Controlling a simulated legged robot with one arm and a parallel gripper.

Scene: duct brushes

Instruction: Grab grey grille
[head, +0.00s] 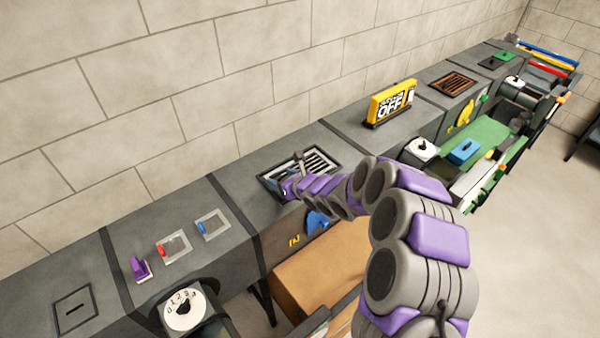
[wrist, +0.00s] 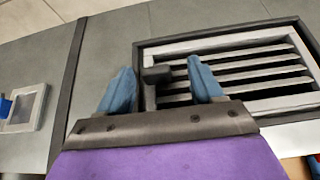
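The grey grille (head: 316,160) is a light grey slatted panel set in a dark frame on top of the duct. In the wrist view the grille (wrist: 250,70) fills the right side, with dark gaps between its slats. My gripper (head: 290,182) is at the left end of the grille in the head view. In the wrist view my gripper (wrist: 160,85) has its two blue fingers apart. A small grey handle (wrist: 155,75) at the grille's left end shows between the fingers. I cannot tell whether either finger touches it.
A yellow-and-black OFF sign (head: 392,104) stands on the duct to the right. Left of the grille are two clear covers with a blue switch (head: 212,224) and a red switch (head: 172,246), and a purple lever (head: 140,268). A cardboard-brown box (head: 318,268) stands below.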

